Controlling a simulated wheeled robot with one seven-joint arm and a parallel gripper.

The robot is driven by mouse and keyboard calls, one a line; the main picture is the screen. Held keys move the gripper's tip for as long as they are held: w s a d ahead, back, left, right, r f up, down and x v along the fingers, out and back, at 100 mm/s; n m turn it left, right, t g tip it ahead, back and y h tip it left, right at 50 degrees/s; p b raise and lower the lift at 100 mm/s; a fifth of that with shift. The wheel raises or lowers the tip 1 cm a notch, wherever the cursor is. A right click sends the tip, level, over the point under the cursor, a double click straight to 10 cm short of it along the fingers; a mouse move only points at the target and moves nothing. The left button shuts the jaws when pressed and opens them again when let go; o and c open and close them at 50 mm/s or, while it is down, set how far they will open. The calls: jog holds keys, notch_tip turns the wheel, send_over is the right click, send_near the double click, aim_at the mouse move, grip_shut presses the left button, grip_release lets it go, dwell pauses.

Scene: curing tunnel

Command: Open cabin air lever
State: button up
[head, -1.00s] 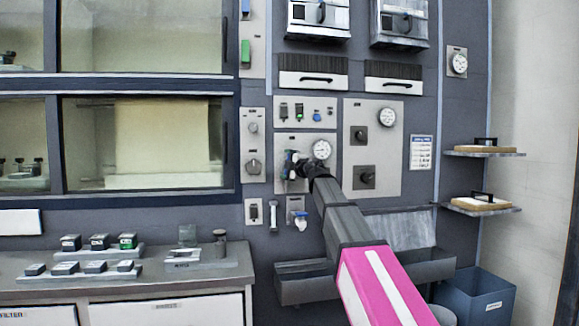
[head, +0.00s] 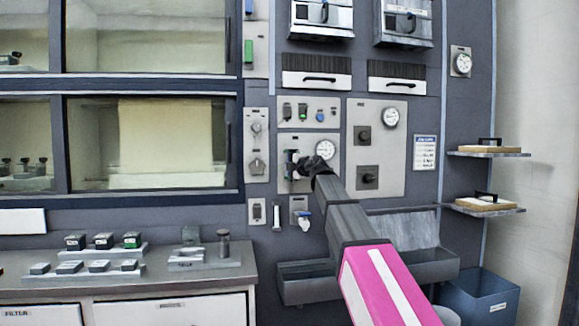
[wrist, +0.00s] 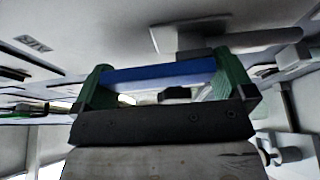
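The upright wall panel with a round gauge (head: 325,149) is where my gripper (head: 296,166) is, at the panel's left side. In the head view the gripper covers most of what it reaches, with small blue and green parts showing. In the wrist view my gripper (wrist: 165,85) has its two green fingers wide apart. A blue bar (wrist: 160,73) spans the space between them; I cannot tell whether it is the cabin air lever's handle or whether the fingers press on it. A smaller handle with a white and blue grip (head: 303,220) hangs on a plate below.
A panel of small switches (head: 309,112) is just above, and a panel with two dark knobs (head: 363,134) is to the right. A grey trough (head: 305,282) juts out below. A counter (head: 125,268) with small blocks stands left, a blue bin (head: 485,298) right.

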jog(key=v, duration=1)
jog(key=shift+s+d, duration=0.2)
jog(key=shift+s, duration=0.15)
